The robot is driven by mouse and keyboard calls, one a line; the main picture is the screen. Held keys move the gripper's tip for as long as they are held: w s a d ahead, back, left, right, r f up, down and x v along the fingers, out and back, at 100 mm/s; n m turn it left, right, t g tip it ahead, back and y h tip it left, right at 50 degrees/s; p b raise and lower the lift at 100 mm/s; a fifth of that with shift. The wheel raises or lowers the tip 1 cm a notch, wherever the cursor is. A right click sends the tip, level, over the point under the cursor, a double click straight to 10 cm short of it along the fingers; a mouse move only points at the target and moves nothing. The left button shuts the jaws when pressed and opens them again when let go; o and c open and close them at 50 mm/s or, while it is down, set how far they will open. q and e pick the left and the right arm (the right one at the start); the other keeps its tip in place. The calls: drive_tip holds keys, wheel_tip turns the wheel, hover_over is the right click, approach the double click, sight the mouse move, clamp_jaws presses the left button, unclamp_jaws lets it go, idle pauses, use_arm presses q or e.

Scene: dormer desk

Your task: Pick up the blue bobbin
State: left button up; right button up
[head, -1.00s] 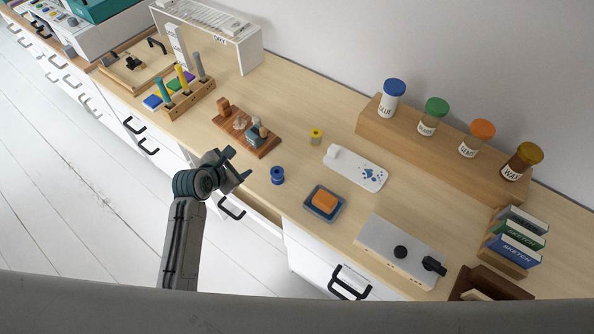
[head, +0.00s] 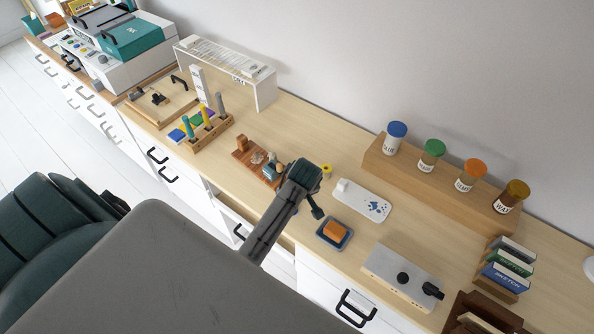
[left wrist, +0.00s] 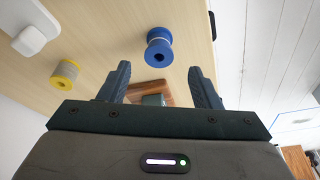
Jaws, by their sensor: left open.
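The blue bobbin (left wrist: 159,47) stands on the desk in the left wrist view, just beyond and between the two fingertips, apart from them. In the head view it is hidden behind my left arm. My left gripper (left wrist: 160,84) is open with nothing between its fingers. In the head view my left gripper (head: 314,200) is over the desk, between the wooden board and the blue tray. My right gripper is not in view.
A yellow bobbin (head: 327,170) stands close behind the gripper; a white plate (head: 362,202) lies to its right. A wooden board (head: 247,158) with small items is at left, a blue tray (head: 324,235) with an orange block at front right. An open drawer (head: 233,213) juts out below.

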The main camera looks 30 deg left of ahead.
use_arm(q)
drive_tip(key=shift+x, duration=0.9)
drive_tip(key=shift+a+f+p, duration=0.15)
drive_tip(key=shift+f+p, duration=0.3)
drive_tip(key=shift+p, duration=0.05)
drive_tip(key=p+x, duration=0.1)
drive_tip(key=x, duration=0.2)
drive_tip(key=shift+w+f, duration=0.1)
drive_tip(key=shift+w, duration=0.05)
drive_tip(key=shift+a+f, duration=0.15)
drive_tip(key=shift+f, duration=0.4)
drive_tip(key=c, duration=1.1)
drive_tip(key=shift+o, duration=0.2)
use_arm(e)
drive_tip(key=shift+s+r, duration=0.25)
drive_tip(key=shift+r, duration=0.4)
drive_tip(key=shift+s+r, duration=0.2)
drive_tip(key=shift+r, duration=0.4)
use_arm(q)
drive_tip(key=shift+r+p, duration=0.2)
drive_tip(key=shift+p, duration=0.15)
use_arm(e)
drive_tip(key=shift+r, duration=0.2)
